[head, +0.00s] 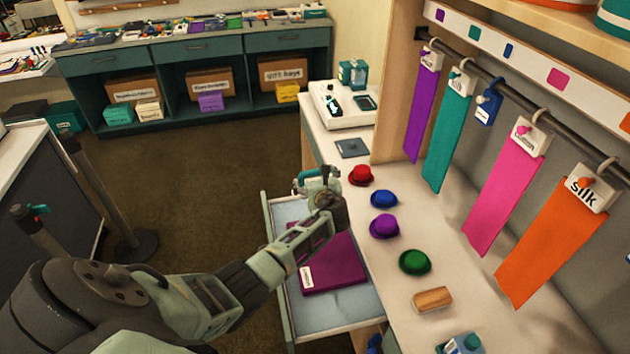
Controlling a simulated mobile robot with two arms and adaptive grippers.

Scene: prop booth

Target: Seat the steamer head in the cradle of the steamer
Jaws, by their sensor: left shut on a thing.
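My left gripper (318,183) is over the far end of the open drawer, beside the counter's left edge. It is shut on a small pale green and teal thing, which looks like the steamer head; the fingers and wrist hide much of it, and its outline is hard to make out. A grey and teal device with a blue part (461,344) stands on the counter at the bottom edge, cut off by the frame. I cannot tell whether it is the steamer, and no cradle can be made out. My right gripper is not in view.
The drawer (335,320) holds a flat purple item (335,270). Red (362,175), blue (383,198), purple (384,227) and green (415,262) hats line the counter, with a wooden block (432,299). Coloured cloths hang from a rail (480,72). A white machine (345,112) stands behind.

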